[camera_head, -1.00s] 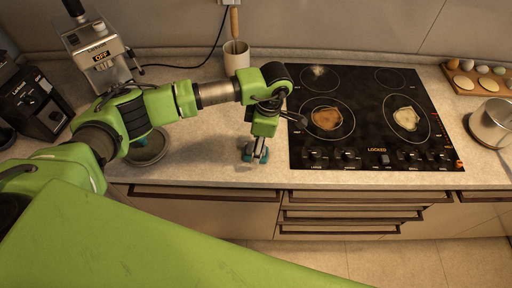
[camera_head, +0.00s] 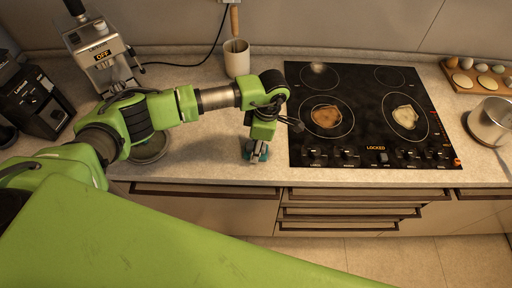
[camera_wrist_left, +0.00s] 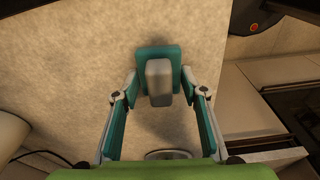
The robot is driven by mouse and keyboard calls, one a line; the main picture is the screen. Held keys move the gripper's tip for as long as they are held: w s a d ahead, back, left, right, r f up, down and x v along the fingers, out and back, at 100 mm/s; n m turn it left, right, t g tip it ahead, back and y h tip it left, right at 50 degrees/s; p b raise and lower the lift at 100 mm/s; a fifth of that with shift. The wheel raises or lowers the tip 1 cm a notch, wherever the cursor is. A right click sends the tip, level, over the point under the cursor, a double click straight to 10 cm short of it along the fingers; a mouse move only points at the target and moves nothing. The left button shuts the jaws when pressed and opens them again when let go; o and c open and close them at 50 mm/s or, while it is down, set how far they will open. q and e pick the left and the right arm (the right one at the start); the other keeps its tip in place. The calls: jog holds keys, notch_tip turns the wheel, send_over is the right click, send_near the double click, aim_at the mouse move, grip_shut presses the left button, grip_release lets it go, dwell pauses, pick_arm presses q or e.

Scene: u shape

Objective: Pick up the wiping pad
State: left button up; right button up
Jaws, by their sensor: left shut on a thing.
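The wiping pad (camera_wrist_left: 159,62) shows in the left wrist view as a teal pad with a grey block-shaped handle (camera_wrist_left: 159,82) on top. My left gripper (camera_wrist_left: 159,90) is shut on the handle, with one finger at each side of it. In the head view my left gripper (camera_head: 255,153) is over the counter just left of the cooktop, and the pad is mostly hidden by the fingers. Whether the pad touches the counter is hard to tell. My right gripper is in neither view.
The black cooktop (camera_head: 365,115), marked LOCKED, has brown and pale patches on its burners. A utensil crock (camera_head: 236,62) stands behind my arm. A coffee machine (camera_head: 98,55) is at the left, a pot (camera_head: 490,122) at the right. Drawers line the counter's front.

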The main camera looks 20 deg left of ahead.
pick_arm(q)
jog(key=shift+w+r+b, duration=0.1)
jog(key=shift+r+b, duration=0.4)
jog(key=shift+b, duration=0.05)
jog(key=s+d+r+b, duration=0.7)
jog(key=s+d+r, duration=0.2)
jog(key=r, duration=0.3)
jog(key=shift+d, duration=0.9)
